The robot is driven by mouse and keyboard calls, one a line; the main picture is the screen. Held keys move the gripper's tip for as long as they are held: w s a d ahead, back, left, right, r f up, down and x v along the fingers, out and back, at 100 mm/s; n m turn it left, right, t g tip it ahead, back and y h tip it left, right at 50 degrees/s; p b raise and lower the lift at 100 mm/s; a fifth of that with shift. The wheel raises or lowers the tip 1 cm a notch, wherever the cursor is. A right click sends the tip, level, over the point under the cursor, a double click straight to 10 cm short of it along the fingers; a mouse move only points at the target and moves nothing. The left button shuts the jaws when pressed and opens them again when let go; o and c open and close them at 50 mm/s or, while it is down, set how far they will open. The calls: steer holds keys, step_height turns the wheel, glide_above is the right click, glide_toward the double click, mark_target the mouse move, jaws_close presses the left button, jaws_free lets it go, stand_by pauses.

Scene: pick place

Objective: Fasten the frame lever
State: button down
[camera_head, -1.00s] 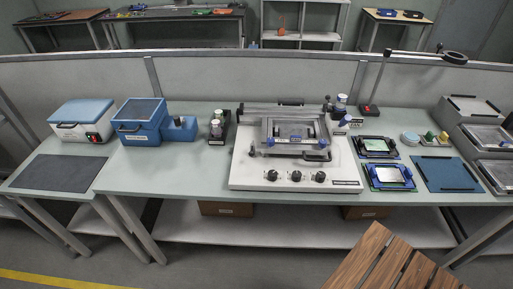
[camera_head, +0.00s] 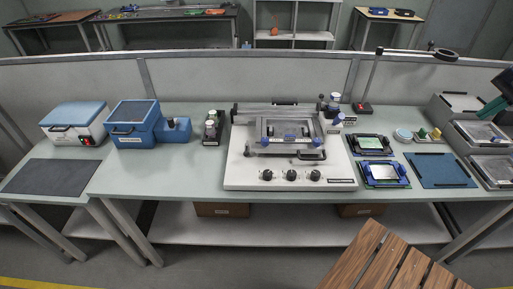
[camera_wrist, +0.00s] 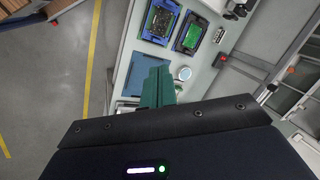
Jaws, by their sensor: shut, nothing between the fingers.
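The white machine (camera_head: 235,168) stands on the middle of the bench and carries a grey metal frame (camera_head: 258,135). The frame has small blue knobs and a black handle (camera_head: 312,155) at its front right. Which part is the frame lever I cannot tell at this size. My gripper (camera_head: 488,112) shows at the right edge of the head view, above the grey trays and far right of the machine. In the wrist view its teal fingers (camera_wrist: 157,85) are together and hold nothing. The machine does not show clearly in the wrist view.
Two blue board holders (camera_head: 384,174) and a blue mat (camera_head: 440,170) lie right of the machine. A lamp arm (camera_head: 374,75) rises behind them. A bottle rack (camera_head: 212,128) and a blue box (camera_head: 132,125) stand left. The bench front is mostly clear.

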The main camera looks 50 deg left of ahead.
steer(key=a+f+m+g, duration=0.1)
steer(key=a+f+g, duration=0.15)
steer(key=a, duration=1.25)
steer(key=m+g, duration=0.4)
steer(key=g, duration=0.1)
glide_toward(247, 147)
steer(key=d+r, duration=0.2)
steer(key=d, duration=0.2)
steer(key=shift+w+d+r, duration=0.15)
steer(key=shift+w+d, duration=0.1)
steer(key=shift+w, duration=0.1)
steer(key=x, duration=1)
steer(key=shift+s+r, duration=0.1)
